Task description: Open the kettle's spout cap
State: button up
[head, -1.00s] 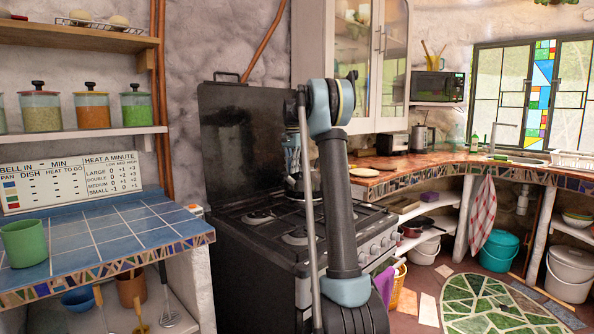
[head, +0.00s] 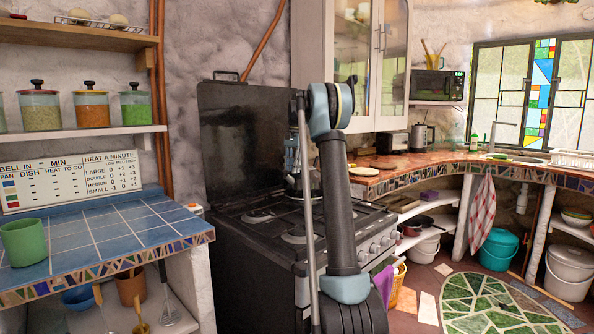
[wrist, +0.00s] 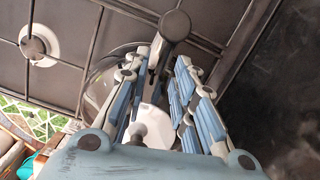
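The kettle (head: 314,186) stands on the back of the stove in the head view, largely hidden behind my arm. In the wrist view its rounded, shiny body (wrist: 100,88) shows partly behind the left finger. A dark rod with a round grey end (wrist: 174,25) reaches down towards the fingertips; I cannot tell whether it belongs to the spout cap. My gripper (wrist: 169,60) has its fingers apart, with a pale rounded part (wrist: 152,124) visible between them. It also shows in the head view (head: 291,158), beside the kettle. Contact at the fingertips is unclear.
The black stove (head: 250,255) has its lid (head: 235,135) raised behind the kettle. A blue tiled counter (head: 120,240) with a green mug (head: 24,242) is at left. Another kettle (head: 422,137) and a toaster (head: 391,143) stand on the right counter.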

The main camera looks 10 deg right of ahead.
jog(key=shift+r, duration=0.1)
notch_tip(320, 180, up, 12)
jog(key=w+d, duration=0.1)
jog(key=shift+w+d+f, duration=0.15)
jog(key=shift+f, duration=0.05)
dwell(0.5)
